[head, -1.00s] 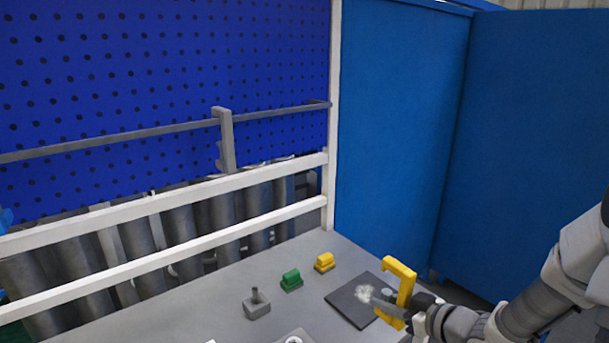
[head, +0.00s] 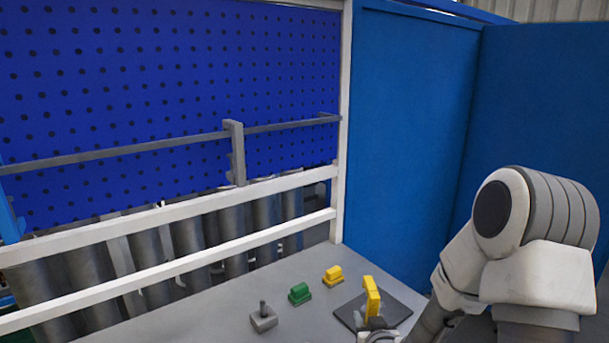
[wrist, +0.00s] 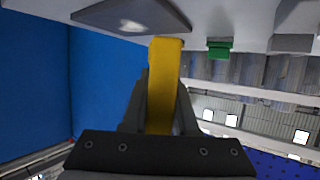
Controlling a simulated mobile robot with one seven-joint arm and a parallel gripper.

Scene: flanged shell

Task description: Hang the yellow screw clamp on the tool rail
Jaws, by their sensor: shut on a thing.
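The yellow screw clamp (head: 372,298) is above the dark square mat at the right of the bench. In the head view I see it narrow side on, so its C shape does not show. My gripper (head: 374,322) is shut on its lower part. In the wrist view the clamp (wrist: 165,62) stands out between the two dark fingers (wrist: 160,98). The tool rail (head: 110,149) is a grey bar across the blue pegboard at the left, well apart from the clamp. A grey clamp-shaped piece (head: 235,152) hangs on the rail.
A yellow block (head: 333,275), a green block (head: 299,293) and a grey block with a post (head: 263,318) stand on the bench left of the dark mat (head: 396,311). White frame bars (head: 180,212) run below the rail. Blue panels (head: 410,130) stand at the right.

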